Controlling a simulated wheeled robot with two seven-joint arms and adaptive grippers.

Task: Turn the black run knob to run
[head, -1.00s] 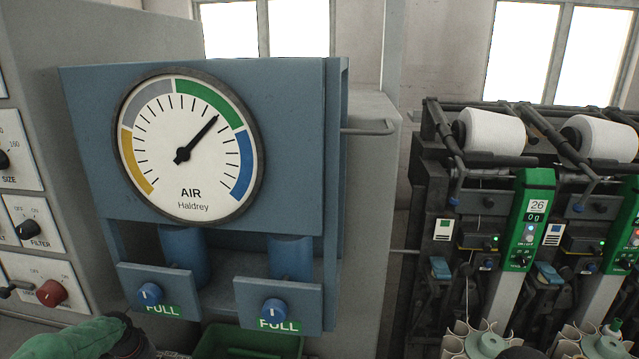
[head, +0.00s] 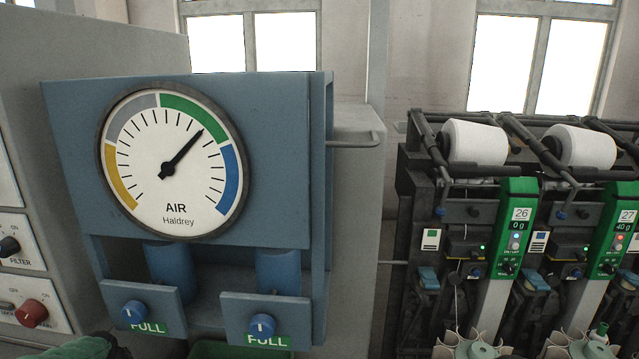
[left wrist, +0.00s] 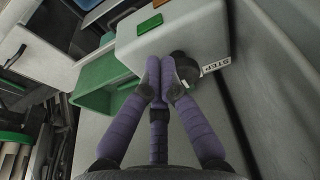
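In the left wrist view a black knob (left wrist: 186,68) stands on a pale box, beside a white label that seems to read STEP. My left gripper (left wrist: 160,66) has purple fingers whose tips come together in front of the box, left of the knob. The right fingertip overlaps the knob's edge in the picture; I cannot tell if they touch. Nothing shows between the tips. In the head view only a bit of my green-covered left arm (head: 78,348) shows at the bottom left. My right gripper is in neither view.
The pale box carries a green button (left wrist: 150,24) and an amber one. A green bin (left wrist: 92,85) lies to its left. In the head view the blue air gauge panel (head: 280,150) stands left of the winding units (head: 517,205).

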